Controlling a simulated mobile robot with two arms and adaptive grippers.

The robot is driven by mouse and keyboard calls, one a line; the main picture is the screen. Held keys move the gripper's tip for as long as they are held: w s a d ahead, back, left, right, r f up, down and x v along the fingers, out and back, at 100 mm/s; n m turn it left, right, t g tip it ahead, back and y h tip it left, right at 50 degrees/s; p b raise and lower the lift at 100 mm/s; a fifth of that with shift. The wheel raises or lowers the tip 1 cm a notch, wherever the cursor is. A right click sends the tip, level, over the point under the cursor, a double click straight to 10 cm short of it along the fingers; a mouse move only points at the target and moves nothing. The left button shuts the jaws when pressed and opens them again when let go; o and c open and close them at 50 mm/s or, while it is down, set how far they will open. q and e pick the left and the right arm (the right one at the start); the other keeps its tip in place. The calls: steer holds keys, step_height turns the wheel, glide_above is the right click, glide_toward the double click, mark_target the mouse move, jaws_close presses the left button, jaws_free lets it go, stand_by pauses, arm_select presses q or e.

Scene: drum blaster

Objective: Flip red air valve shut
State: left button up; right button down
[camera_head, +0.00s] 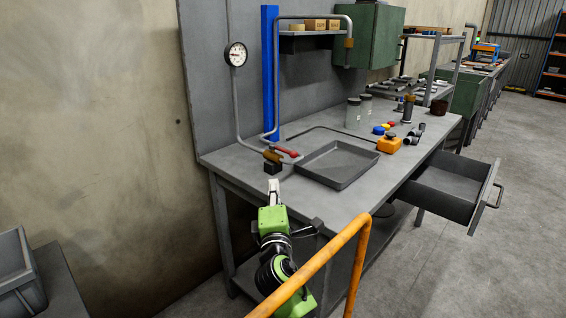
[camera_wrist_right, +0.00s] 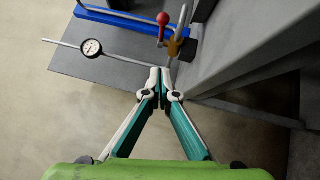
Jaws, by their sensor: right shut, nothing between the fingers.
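The red air valve handle (camera_head: 287,152) lies out to the right from a brass valve body (camera_head: 271,157) on the pipe, at the near left corner of the workbench. In the right wrist view the red handle (camera_wrist_right: 163,20) shows its rounded end, beside the brass body (camera_wrist_right: 175,47). My left gripper is not in view.
A round gauge (camera_head: 236,54) sits on a pipe above the bench. A shallow grey tray (camera_head: 345,184) lies right of the valve. An open drawer (camera_head: 480,208) juts out at right. An orange rail (camera_head: 330,252) crosses the foreground.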

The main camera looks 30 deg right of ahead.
glide_toward(282, 151)
steer(key=w, duration=0.2)
steer(key=w+a, duration=0.1)
steer(key=w, duration=0.1)
steer(key=shift+w+b, duration=0.25)
steer(key=shift+b, duration=0.15)
steer(key=shift+w+d+r, duration=0.1)
steer(key=shift+w+d, duration=0.05)
steer(key=shift+d, duration=0.45)
steer(key=shift+w+d+r, duration=0.15)
steer(key=shift+d, duration=0.4)
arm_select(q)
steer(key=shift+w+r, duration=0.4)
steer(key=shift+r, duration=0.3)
arm_select(e)
steer(key=shift+w+d+r, duration=0.1)
steer(key=shift+w+d, duration=0.05)
steer(key=shift+d, duration=0.35)
steer(key=shift+d, duration=0.15)
